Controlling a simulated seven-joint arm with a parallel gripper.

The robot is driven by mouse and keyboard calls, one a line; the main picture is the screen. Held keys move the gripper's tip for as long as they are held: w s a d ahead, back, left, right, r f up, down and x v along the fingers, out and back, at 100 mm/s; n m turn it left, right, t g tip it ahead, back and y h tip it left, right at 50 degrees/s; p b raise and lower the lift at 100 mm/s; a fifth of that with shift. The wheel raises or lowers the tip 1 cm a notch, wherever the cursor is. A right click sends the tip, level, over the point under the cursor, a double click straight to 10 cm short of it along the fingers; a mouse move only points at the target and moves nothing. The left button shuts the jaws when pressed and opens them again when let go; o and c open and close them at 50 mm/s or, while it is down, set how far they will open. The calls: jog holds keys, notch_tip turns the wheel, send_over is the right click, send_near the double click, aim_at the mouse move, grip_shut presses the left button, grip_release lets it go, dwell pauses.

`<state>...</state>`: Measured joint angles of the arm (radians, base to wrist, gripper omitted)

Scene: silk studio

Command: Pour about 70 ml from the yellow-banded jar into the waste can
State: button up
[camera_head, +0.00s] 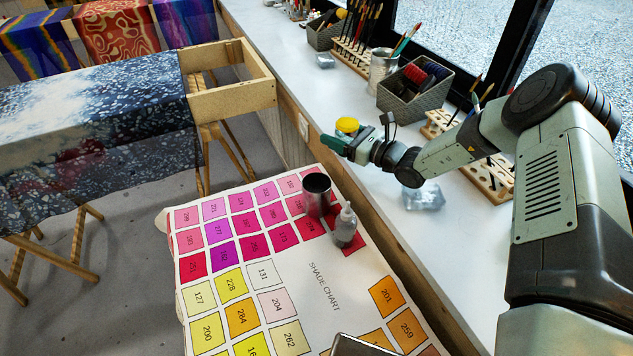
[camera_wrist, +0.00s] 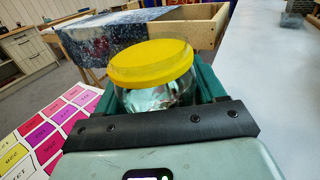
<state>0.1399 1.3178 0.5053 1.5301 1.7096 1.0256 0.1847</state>
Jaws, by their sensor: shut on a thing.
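The yellow-banded jar (camera_head: 347,125) shows in the head view as a yellow round top at my gripper, over the edge of the white counter. In the wrist view the jar (camera_wrist: 150,65) has a wide yellow top and a clear glass body. My gripper (camera_head: 338,145) is shut on the jar, with green fingers on both sides of the glass (camera_wrist: 160,96). The jar's lower part is hidden by the gripper. An open grey metal can (camera_head: 317,199), apparently the waste can, stands upright on the shade chart, below and apart from the jar. Its inside looks dark.
A small nozzle bottle (camera_head: 345,230) stands close beside the can on the shade chart (camera_head: 335,285). A metal object (camera_head: 358,346) is cut off at the bottom edge. On the counter are a clear bag (camera_head: 424,196), a wooden brush rack (camera_head: 490,178) and a grey basket (camera_head: 412,98).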

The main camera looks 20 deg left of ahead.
jog(key=shift+s+a+r+n, duration=0.2)
jog(key=shift+s+n, duration=0.15)
jog(key=shift+n, duration=0.35)
jog(key=shift+s+a+f+n+h, duration=0.15)
jog(key=shift+s+n, duration=0.35)
jog(key=shift+n, duration=0.95)
jog(key=shift+s+a+f+n+h, duration=0.15)
jog(key=shift+s+n, duration=0.4)
jog(key=shift+n, duration=0.95)
jog(key=shift+s+a+f+n+h, duration=0.15)
jog(key=shift+s+n, duration=0.35)
jog(key=shift+n, duration=0.95)
jog(key=shift+f+n+t, duration=0.3)
jog(key=shift+f+n, duration=0.05)
jog(key=shift+n, duration=0.45)
jog(key=shift+s+a+r+n, duration=0.1)
jog(key=shift+s+r+n, duration=0.2)
jog(key=shift+n, duration=0.3)
jog(key=shift+w+r, duration=0.1)
jog(key=shift+w, duration=0.2)
jog(key=shift+s+a+f+n, duration=0.1)
jog(key=shift+s+f+n, duration=0.2)
jog(key=shift+n, duration=0.6)
jog(key=shift+w, duration=0.15)
